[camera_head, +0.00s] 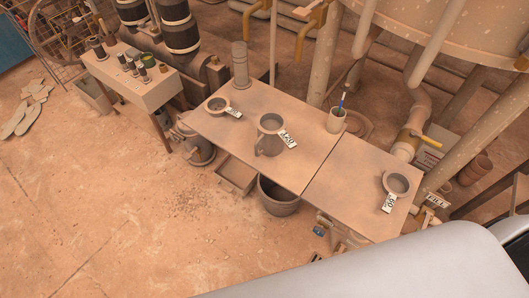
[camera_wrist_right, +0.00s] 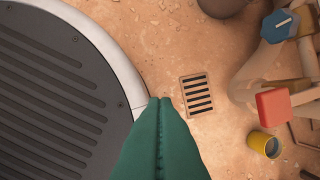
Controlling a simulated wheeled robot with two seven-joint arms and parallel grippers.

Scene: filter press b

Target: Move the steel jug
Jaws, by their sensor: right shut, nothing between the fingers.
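The steel jug (camera_head: 270,138) stands upright on the table (camera_head: 275,178), near the middle of its left part. It is a grey, open-topped jug, and a white tag (camera_head: 288,138) with dark figures sits against its right side. Neither gripper is near it in the head view. My right gripper (camera_wrist_right: 160,101) shows only in the right wrist view, as green fingers shut together with nothing between them, above the floor. The jug is not in that view. My left gripper is in neither view.
A shallow round vessel (camera_head: 217,103), a tall cylinder (camera_head: 240,65) and a cup (camera_head: 336,121) holding a blue item share the table. A round tagged vessel (camera_head: 397,184) sits at the right end. Pipes and a large tank (camera_head: 440,25) stand behind. A bucket (camera_head: 279,197) is below the front edge.

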